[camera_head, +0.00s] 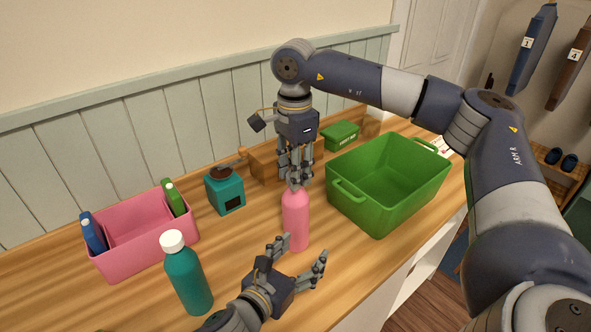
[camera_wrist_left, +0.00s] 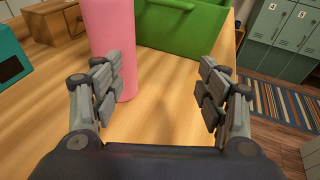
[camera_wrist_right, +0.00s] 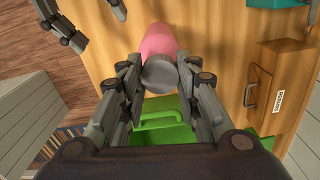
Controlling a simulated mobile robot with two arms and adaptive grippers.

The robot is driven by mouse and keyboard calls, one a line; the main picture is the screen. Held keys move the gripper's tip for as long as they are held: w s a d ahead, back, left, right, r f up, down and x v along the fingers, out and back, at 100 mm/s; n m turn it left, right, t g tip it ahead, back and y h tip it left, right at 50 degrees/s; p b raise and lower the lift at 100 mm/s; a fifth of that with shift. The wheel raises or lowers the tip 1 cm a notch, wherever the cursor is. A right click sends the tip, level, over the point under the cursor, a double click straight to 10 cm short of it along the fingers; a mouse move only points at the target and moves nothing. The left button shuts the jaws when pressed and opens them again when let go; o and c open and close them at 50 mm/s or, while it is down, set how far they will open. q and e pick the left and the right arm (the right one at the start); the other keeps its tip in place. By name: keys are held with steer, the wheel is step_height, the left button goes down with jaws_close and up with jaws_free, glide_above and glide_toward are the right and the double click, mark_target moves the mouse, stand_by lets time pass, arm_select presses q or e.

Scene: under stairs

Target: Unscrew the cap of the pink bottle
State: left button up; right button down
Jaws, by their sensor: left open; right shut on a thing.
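The pink bottle (camera_head: 296,220) stands upright on the wooden counter. My right gripper (camera_head: 297,180) comes down over its top and is shut on the grey cap (camera_wrist_right: 159,75), which shows between the fingers in the right wrist view. The bottle's pink shoulder (camera_wrist_right: 158,40) shows beside the cap there. My left gripper (camera_head: 304,250) is open and empty, low in front of the bottle. In the left wrist view the bottle (camera_wrist_left: 109,30) stands at the left, partly behind the left finger and not centred between the fingers of the left gripper (camera_wrist_left: 161,85).
A green crate (camera_head: 347,207) stands right of the bottle. A teal bottle with white cap (camera_head: 185,275), a pink box (camera_head: 140,258) and a teal grinder (camera_head: 225,194) stand left. A wooden drawer box (camera_wrist_right: 284,82) and green case (camera_head: 341,135) are behind. Counter ends at front right.

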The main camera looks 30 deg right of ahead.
arm_select(q)
steer(key=n+t+y, duration=0.2)
glide_toward(291, 244)
steer(key=shift+x, duration=1.1)
steer(key=shift+r+x, duration=0.2)
steer(key=shift+x, duration=4.7)
jaws_close()
steer(key=shift+a+f, duration=0.1)
steer(key=shift+f, duration=0.2)
